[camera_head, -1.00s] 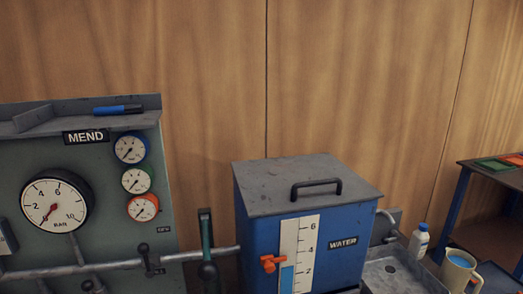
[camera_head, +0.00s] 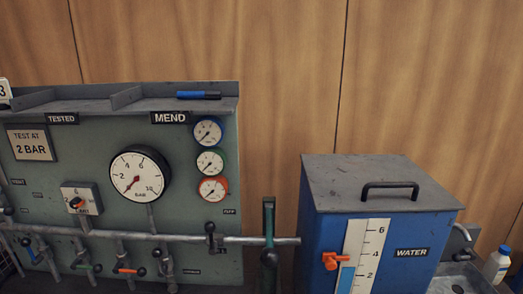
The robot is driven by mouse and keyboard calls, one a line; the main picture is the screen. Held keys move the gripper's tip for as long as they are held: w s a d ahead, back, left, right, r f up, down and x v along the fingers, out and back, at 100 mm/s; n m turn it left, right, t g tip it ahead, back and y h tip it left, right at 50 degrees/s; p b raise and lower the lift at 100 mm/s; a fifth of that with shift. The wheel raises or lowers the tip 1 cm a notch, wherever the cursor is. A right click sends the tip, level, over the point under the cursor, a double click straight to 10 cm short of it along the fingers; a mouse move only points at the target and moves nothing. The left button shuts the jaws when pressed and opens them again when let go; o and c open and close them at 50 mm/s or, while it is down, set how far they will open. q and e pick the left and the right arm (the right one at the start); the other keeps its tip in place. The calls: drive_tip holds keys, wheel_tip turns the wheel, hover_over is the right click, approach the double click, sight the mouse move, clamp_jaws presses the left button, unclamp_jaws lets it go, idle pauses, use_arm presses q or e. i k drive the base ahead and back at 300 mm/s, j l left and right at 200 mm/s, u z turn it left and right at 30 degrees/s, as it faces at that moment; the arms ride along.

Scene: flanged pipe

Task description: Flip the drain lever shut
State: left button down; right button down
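Several small levers hang along the pipe: a blue-handled one (camera_head: 29,252), a green-handled one (camera_head: 88,266), an orange-handled one (camera_head: 128,270) and a black one (camera_head: 211,238). The labels near them are too small to read surely, so I cannot tell which is the drain lever. The large gauge (camera_head: 140,174) has a red needle pointing to the lower left. Neither of my grippers shows.
A blue water tank (camera_head: 317,235) with a grey lid and an orange-handled tap stands right of the panel. A tall green handle (camera_head: 268,222) rises between them. A white bottle (camera_head: 496,265) stands at the far right.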

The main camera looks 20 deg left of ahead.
sight(157, 253)
drive_tip(key=u, duration=1.25)
